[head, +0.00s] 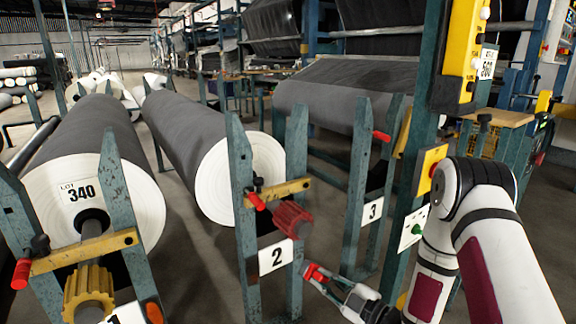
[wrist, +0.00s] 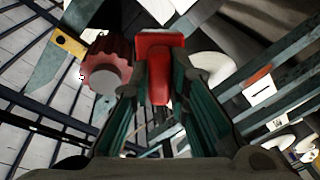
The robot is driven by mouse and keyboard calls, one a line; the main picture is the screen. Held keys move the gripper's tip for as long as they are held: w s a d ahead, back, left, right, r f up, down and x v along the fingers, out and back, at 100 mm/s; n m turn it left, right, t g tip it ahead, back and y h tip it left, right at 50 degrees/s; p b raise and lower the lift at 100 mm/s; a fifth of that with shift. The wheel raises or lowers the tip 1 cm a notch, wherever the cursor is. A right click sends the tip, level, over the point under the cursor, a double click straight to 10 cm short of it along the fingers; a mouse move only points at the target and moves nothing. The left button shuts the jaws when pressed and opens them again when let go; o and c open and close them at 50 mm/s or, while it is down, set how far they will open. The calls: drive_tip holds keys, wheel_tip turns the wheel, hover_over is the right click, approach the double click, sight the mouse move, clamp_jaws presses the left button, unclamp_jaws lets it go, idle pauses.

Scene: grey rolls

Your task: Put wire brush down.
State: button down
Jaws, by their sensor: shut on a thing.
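My gripper (head: 328,281) is at the lower middle of the head view, in front of the stands and to the right of the plate marked 2. It is shut on a red thing, which I take as the wire brush (head: 313,272). In the wrist view, the red wire brush (wrist: 158,62) sits between the two greenish fingers (wrist: 160,75), with its wider end beyond the fingertips. Its bristles cannot be made out clearly. No surface is seen touching it from below.
Teal stands hold large grey rolls (head: 184,125), one labelled 340 (head: 100,150). A red knob (head: 293,220) juts from the stand close to my gripper and shows in the wrist view (wrist: 106,62). A yellow control box (head: 462,50) hangs at right. Grey floor lies between stands.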

drive_tip(key=s+d+r+n+g+y, duration=0.2)
drive_tip(key=s+d+r, duration=0.85)
drive_tip(key=s, duration=0.25)
drive_tip(key=w+a+r+m+t+h+p, duration=0.1)
drive_tip(key=w+r+m+t+h+p, duration=0.3)
drive_tip(key=r+p, duration=0.55)
drive_tip(key=w+a+r+m+t+h+p, duration=0.1)
drive_tip(key=w+r+m+h+p, duration=0.15)
drive_tip(key=w+r+p, duration=0.45)
drive_tip(key=s+r+m+t+h+p, duration=0.1)
drive_tip(key=s+r+m+h+p, duration=0.1)
drive_tip(key=r+p, duration=0.5)
drive_tip(key=s+d+r+m+t+h+p, duration=0.1)
drive_tip(key=s+r+h+p, duration=0.3)
drive_tip(key=p, duration=0.9)
wheel_tip(320, 180, up, 3)
drive_tip(key=shift+s+d+r+m+h+p, duration=0.2)
drive_tip(key=shift+m+h+p, duration=0.2)
drive_tip(key=shift+m+h, duration=0.6)
drive_tip(key=shift+w+a+n, duration=0.1)
drive_tip(key=shift+n, duration=0.15)
